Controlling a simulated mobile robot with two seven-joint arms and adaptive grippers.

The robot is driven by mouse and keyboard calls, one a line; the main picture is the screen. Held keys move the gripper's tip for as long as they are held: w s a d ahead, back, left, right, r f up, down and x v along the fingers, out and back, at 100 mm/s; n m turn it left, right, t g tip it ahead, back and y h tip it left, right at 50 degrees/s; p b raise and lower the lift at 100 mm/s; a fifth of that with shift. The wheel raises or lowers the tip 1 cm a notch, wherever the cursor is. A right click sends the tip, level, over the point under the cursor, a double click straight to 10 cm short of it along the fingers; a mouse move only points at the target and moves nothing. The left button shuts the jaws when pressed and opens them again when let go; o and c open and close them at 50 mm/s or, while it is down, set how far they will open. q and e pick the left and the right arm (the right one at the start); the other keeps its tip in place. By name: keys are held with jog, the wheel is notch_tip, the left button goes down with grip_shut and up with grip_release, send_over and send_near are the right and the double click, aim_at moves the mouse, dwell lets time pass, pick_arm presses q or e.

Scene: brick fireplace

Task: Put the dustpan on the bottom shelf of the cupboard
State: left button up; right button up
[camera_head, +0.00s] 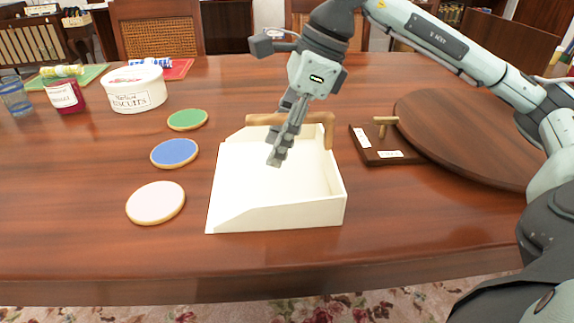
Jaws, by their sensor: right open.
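A cream dustpan (245,187) with a brown wooden handle (328,128) lies on the wooden table (90,230), its open side toward the left and its handle at the back. My right gripper (278,155) reaches in from the upper right and points down over the dustpan's back part. Its fingers are open and look empty; they cover part of the pan and handle. I cannot tell whether they touch the pan. My left gripper does not show. I see no cupboard shelf that I can identify.
Green (187,119), blue (174,153) and pink (156,202) discs lie left of the dustpan. A biscuit tin (134,88), red jar (65,95) and blue glass (15,96) stand farther left. A dark board (372,150) and round wooden board (470,135) lie right. Chairs stand behind.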

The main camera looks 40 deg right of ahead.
jog(key=shift+f, duration=0.2)
dwell(0.3)
grip_shut()
dwell(0.4)
